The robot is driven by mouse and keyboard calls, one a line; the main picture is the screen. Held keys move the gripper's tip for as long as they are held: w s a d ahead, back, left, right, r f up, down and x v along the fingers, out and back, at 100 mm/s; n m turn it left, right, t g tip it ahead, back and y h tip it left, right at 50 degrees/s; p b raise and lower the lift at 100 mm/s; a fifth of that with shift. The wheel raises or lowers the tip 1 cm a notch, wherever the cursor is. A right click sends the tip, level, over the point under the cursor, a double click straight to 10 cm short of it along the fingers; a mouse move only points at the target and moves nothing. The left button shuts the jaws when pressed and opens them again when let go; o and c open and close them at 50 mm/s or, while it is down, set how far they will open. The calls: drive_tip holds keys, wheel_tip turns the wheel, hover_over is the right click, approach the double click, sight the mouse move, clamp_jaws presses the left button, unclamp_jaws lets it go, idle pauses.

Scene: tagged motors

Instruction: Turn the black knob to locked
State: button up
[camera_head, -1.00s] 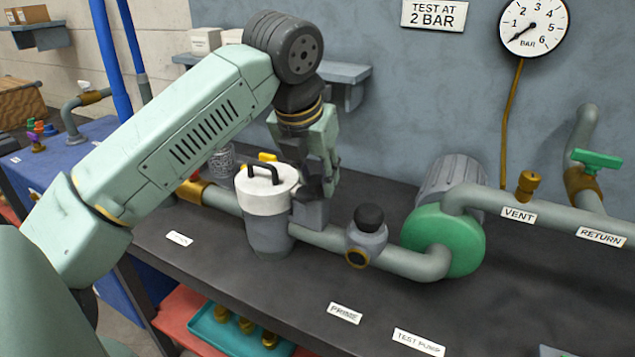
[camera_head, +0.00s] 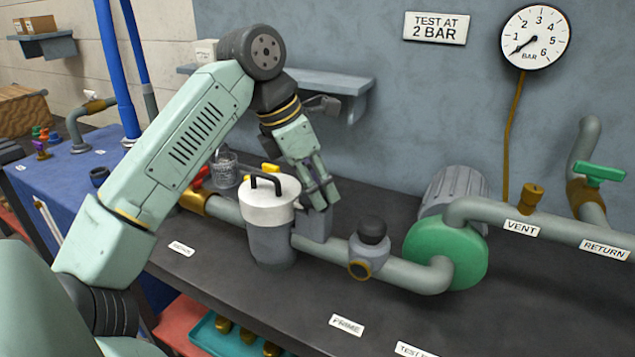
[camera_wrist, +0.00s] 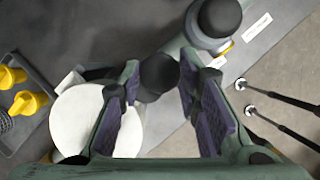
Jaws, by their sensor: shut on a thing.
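My gripper (camera_head: 324,200) reaches down over a grey block (camera_head: 313,224) on the pipe, just right of the white-lidded pot. In the wrist view, a dark round knob (camera_wrist: 158,76) sits between my gripper's fingertips (camera_wrist: 158,82), and they are shut on it. In the head view the fingers hide this knob. A second black rounded cap (camera_head: 373,228) tops a small grey fitting with a brass face further right on the pipe. That cap also shows at the top of the wrist view (camera_wrist: 219,16). No locked marking is readable.
The grey pot's white lid (camera_head: 268,194) with its black handle stands close left of my fingers. A green-faced pump (camera_head: 455,262) is to the right, and a wall shelf (camera_head: 320,80) is behind my wrist. The front of the bench is mostly clear.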

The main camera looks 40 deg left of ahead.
drive_tip(key=shift+m, duration=0.4)
drive_tip(key=o, duration=1.1)
drive_tip(key=shift+o, duration=0.2)
drive_tip(key=v, duration=1.2)
drive_tip(key=shift+a, duration=0.15)
